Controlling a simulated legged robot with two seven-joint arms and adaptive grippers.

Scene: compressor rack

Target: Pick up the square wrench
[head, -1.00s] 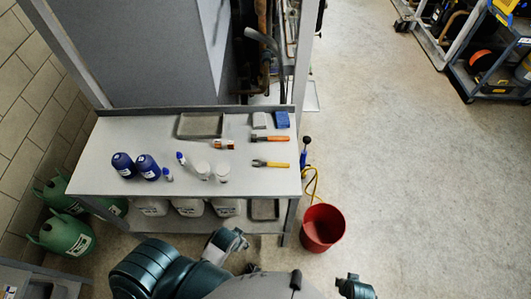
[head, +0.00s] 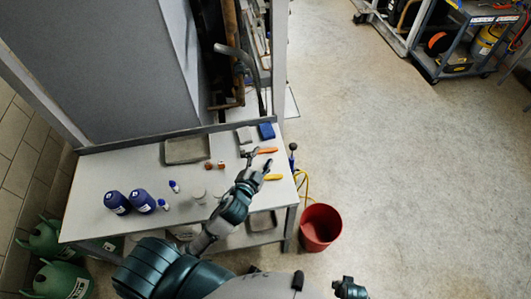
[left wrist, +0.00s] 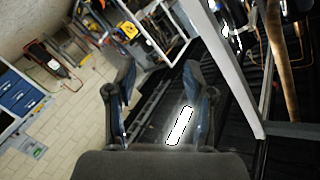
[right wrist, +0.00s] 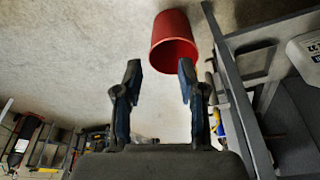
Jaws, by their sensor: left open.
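Two hand tools lie on the grey bench (head: 110,170) in the head view. One has an orange handle (head: 266,150), the other a yellow handle (head: 273,178); I cannot tell which is the square wrench. My left gripper (head: 259,162) is open and empty above the bench's right end, overlapping both tools and hiding their heads. In the left wrist view its fingers (left wrist: 158,75) stand apart, with no tool between them. My right gripper (head: 350,288) is low, right of the bench; in the right wrist view its fingers (right wrist: 160,75) are apart and empty.
A blue block (head: 266,131), a grey block (head: 244,135) and a shallow tray (head: 187,149) sit at the bench's back. Blue bottles (head: 117,202) stand at the left. A red bucket (head: 320,227) stands on the floor right of the bench.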

